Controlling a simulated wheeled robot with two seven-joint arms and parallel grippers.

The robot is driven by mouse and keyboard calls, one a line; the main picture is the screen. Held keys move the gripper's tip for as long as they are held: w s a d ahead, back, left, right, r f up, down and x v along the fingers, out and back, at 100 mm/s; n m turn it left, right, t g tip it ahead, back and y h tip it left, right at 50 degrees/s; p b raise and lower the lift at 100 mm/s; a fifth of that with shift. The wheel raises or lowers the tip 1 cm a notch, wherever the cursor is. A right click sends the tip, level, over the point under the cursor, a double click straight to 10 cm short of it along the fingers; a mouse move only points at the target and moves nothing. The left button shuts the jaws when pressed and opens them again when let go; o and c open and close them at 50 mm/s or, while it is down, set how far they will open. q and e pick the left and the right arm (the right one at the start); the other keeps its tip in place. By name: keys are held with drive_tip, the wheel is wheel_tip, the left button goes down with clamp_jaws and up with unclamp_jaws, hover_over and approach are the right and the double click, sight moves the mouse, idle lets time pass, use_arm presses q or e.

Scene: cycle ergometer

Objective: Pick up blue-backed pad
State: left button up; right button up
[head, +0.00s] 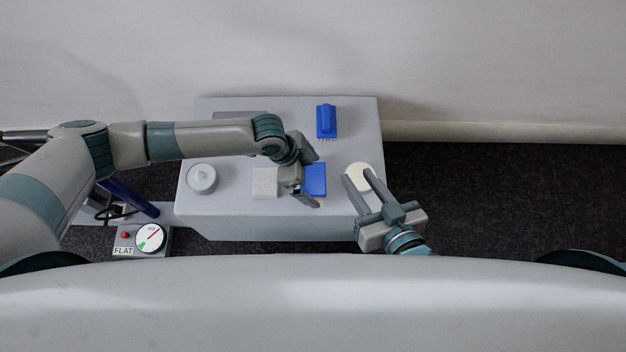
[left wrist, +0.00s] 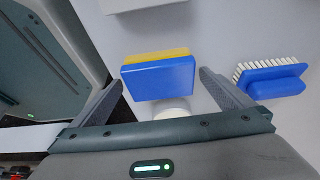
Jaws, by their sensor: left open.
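The blue-backed pad (head: 316,179) lies on the grey bench, blue side up. In the left wrist view the pad (left wrist: 158,82) shows a yellow layer along its upper edge. My left gripper (head: 312,176) is open at the pad, one finger on the far side and one on the near side. In the left wrist view both fingers (left wrist: 165,88) show with the pad between them and a gap on the right; contact on the left is unclear. My right gripper (head: 358,176) has its fingers apart over a white round disc (head: 358,169) at the bench's right end.
A blue brush (head: 326,120) with white bristles lies farther back on the bench (head: 230,220). A white textured block (head: 265,182) is left of the pad. A round pale knob-like thing (head: 202,178) is farther left. A dial box (head: 145,240) stands on the dark floor.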

use_arm(q)
drive_tip(key=shift+d+f, duration=0.15)
drive_tip(key=shift+f, duration=0.2)
use_arm(e)
drive_tip(key=shift+w+a+r, duration=0.1)
drive_tip(key=shift+a+r, duration=0.05)
drive_tip(key=shift+r, duration=0.2)
use_arm(q)
drive_tip(key=c, duration=1.2)
drive_tip(key=shift+o, duration=0.2)
drive_tip(key=shift+r, duration=0.1)
use_arm(e)
drive_tip(key=shift+f, duration=0.1)
